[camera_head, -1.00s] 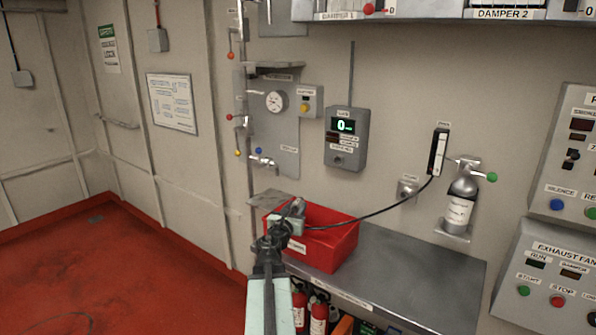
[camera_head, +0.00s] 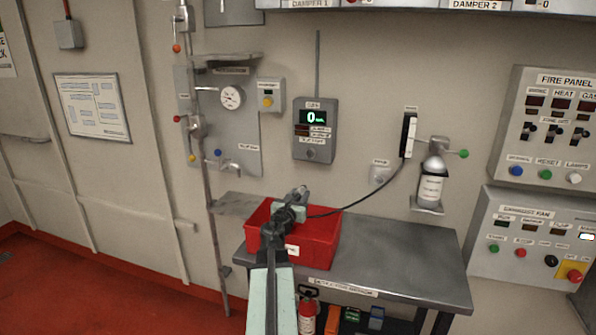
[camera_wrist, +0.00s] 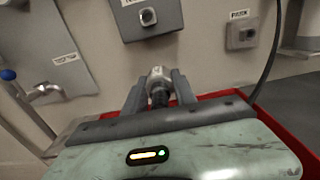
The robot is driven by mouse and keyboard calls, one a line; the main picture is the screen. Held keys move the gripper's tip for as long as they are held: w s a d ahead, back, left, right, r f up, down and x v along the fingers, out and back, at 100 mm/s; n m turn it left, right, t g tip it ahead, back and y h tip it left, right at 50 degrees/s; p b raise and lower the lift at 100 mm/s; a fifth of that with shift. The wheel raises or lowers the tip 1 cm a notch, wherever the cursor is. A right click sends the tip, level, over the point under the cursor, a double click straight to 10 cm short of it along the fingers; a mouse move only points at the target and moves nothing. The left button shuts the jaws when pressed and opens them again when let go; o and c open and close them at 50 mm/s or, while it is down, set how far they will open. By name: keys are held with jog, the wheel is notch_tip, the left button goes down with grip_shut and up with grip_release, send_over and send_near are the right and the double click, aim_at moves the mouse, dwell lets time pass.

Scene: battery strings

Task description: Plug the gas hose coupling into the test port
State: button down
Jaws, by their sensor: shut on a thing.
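My gripper (camera_head: 296,198) is in front of the wall, over the red bin, at the end of my arm. In the wrist view, the gripper (camera_wrist: 158,92) is shut on the hose coupling (camera_wrist: 158,80), a small silver and black cylinder pointing toward the wall. The black hose (camera_head: 358,203) runs from the gripper up to the right; it also shows in the wrist view (camera_wrist: 268,52). The test port (camera_head: 311,154) is a round fitting low on the grey gas meter box. In the wrist view the port (camera_wrist: 147,16) lies above the coupling, clearly apart from it.
The red bin (camera_head: 322,252) stands on a grey metal bench (camera_head: 400,268). A park socket (camera_head: 380,175) is on the wall to the right, near a gas bottle (camera_head: 431,188). A tap (camera_head: 230,166) and gauge panel are to the left. Wall between is clear.

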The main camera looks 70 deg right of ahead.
jog(key=r+p, duration=0.3)
jog(key=r+m+p, duration=0.1)
jog(key=r+p, duration=0.2)
jog(key=d+r+m+p, duration=0.1)
jog(key=r+p, duration=0.2)
jog(key=p, duration=0.1)
jog(key=shift+w+r, duration=0.25)
jog(key=shift+r, duration=0.15)
jog(key=shift+f, duration=0.15)
jog(key=shift+w+d, duration=0.15)
jog(key=shift+d, duration=2.8)
jog(key=shift+w+d, duration=0.1)
jog(key=shift+d, duration=1.65)
jog(key=c, duration=0.9)
grip_release()
